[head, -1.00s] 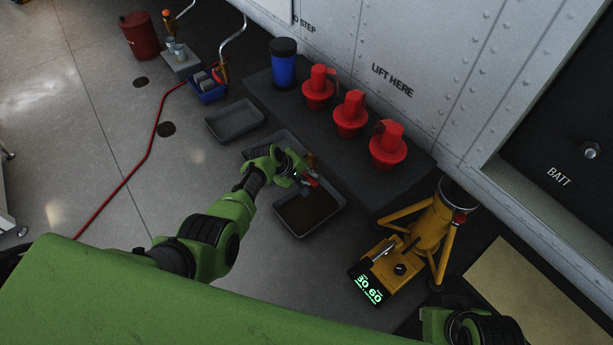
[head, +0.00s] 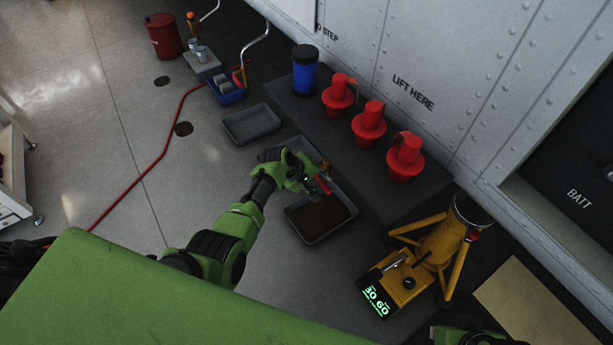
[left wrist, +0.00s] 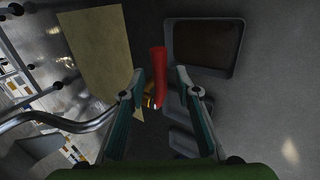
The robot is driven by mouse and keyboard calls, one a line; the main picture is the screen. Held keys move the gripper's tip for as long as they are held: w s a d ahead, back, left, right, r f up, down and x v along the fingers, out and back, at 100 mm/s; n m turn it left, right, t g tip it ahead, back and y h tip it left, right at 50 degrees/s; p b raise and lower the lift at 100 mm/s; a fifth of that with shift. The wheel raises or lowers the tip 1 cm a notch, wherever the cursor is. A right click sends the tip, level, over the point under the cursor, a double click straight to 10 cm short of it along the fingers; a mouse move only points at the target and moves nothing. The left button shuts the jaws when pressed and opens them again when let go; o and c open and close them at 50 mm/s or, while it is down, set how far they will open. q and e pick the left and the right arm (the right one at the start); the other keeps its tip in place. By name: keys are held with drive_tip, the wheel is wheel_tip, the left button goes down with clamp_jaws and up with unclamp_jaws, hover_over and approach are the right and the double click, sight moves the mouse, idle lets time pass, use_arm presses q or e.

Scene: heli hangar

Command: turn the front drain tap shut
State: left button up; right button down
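The drain tap's red handle (head: 323,185) shows at my left gripper in the head view, above a grey tray with a dark brown bottom (head: 321,214). In the left wrist view the red handle (left wrist: 159,75) stands between the two fingers, with a gap on each side. My left gripper (head: 312,184) is open around the handle; it also shows in the left wrist view (left wrist: 160,78). The tap's body is mostly hidden by the gripper in the head view.
Red plugs (head: 369,124) and a blue canister (head: 305,72) stand on a dark platform beside the white hull. A yellow jack (head: 438,250) with a lit display stands to the right. An empty grey tray (head: 252,124) and a red hose (head: 150,165) lie on the floor.

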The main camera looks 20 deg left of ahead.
use_arm(q)
drive_tip(key=v, duration=0.9)
drive_tip(key=shift+s+r, duration=0.2)
drive_tip(key=shift+r, duration=0.15)
